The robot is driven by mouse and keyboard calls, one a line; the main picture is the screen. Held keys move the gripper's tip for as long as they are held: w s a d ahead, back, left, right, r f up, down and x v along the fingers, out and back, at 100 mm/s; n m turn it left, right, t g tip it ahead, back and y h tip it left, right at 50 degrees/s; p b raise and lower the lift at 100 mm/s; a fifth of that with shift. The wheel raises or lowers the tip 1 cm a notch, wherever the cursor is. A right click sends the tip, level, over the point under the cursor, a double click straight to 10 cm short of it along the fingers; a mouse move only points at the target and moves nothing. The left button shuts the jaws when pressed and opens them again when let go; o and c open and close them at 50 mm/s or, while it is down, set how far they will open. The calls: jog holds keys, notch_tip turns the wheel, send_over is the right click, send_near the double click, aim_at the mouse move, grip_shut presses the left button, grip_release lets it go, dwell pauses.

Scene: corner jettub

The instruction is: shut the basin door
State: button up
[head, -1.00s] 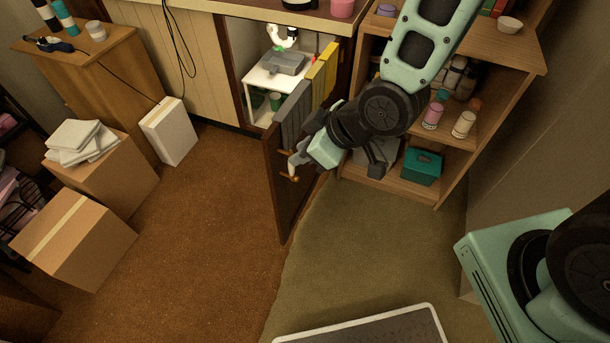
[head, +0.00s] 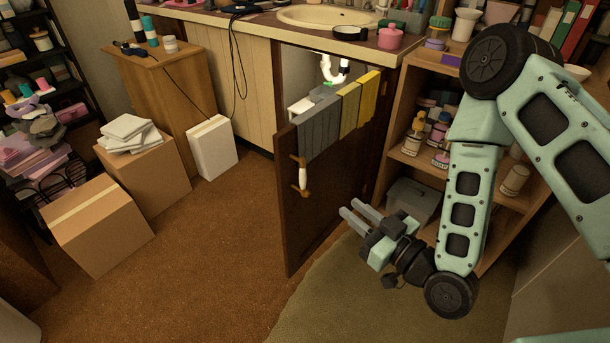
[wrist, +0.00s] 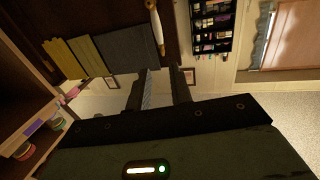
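The basin door (head: 330,205) is a dark brown panel below the counter, standing ajar, with its free edge on the left, out from the cabinet. Its pale bar handle (head: 302,176) with brown ends is near that edge; a handle also shows in the wrist view (wrist: 154,22). Grey and yellow towels (head: 340,115) hang over the door's top. My gripper (head: 350,208) is open and empty, low in front of the door's right part, right of the handle. Its two parted fingers (wrist: 158,88) show in the wrist view. Whether they touch the door I cannot tell.
Inside the cabinet, a white pipe (head: 333,70) shows above the door. The basin (head: 325,16) is set in the counter above. A wooden shelf (head: 415,165) with jars stands close on the right. Cardboard boxes (head: 97,225) stand at left. Brown carpet (head: 215,260) left of the door is clear.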

jog(key=b+x, duration=0.2)
jog(key=b, duration=0.8)
send_near(305, 171)
jog(key=w, duration=0.1)
jog(key=shift+w+a+f+b, duration=0.3)
jog(key=shift+a+b, duration=0.15)
jog(key=shift+b, duration=0.1)
jog(key=b, duration=0.4)
jog(key=shift+a, duration=0.2)
jog(key=x, duration=0.3)
jog(key=b+x, duration=0.1)
jog(key=x, duration=0.4)
jog(key=shift+w+a+r, duration=0.25)
jog(key=shift+w, duration=0.1)
